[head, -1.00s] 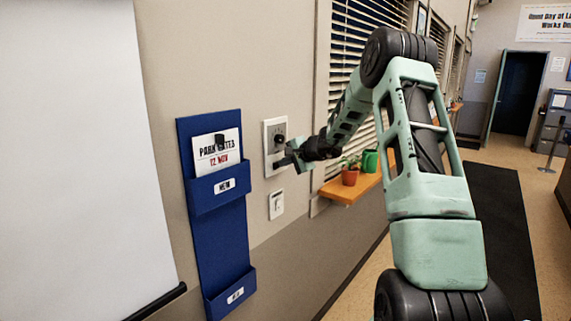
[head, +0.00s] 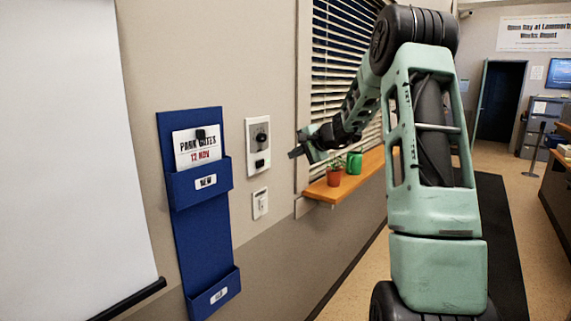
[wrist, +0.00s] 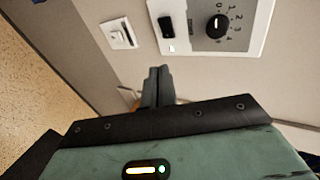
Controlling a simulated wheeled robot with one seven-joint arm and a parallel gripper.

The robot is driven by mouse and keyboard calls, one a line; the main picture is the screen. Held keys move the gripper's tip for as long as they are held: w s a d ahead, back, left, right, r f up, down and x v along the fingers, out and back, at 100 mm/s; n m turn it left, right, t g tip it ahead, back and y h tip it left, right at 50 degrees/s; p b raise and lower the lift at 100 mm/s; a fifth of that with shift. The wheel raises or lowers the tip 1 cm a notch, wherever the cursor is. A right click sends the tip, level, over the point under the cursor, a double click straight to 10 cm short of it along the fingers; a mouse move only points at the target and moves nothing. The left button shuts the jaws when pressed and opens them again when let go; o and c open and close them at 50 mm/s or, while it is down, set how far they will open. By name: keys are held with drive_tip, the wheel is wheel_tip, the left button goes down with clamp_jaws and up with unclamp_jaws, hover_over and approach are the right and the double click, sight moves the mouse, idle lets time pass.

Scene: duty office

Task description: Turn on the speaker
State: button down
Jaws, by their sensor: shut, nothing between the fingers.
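A pale wall panel (head: 258,178) carries a black dial (head: 261,137) above a black rocker switch (head: 260,163). The wrist view shows the same panel (wrist: 247,41), its dial (wrist: 217,26) with numbers around it, and the black switch (wrist: 166,26). A small white spot shows at one end of the switch; I cannot tell whether it is a lamp. No separate speaker is visible. My gripper (head: 293,153) is shut and empty, to the right of the panel and apart from it. Its closed fingers (wrist: 158,75) also show in the wrist view.
A smaller white switch plate (head: 260,204) sits below the panel. A blue wall pocket rack (head: 195,235) hangs to its left. On the right, a wooden shelf (head: 325,191) holds a potted plant (head: 334,178) and a green mug (head: 355,162). The wall before the panel is clear.

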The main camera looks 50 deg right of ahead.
drive_tip(key=shift+d+v, duration=0.2)
drive_tip(key=shift+v, duration=0.85)
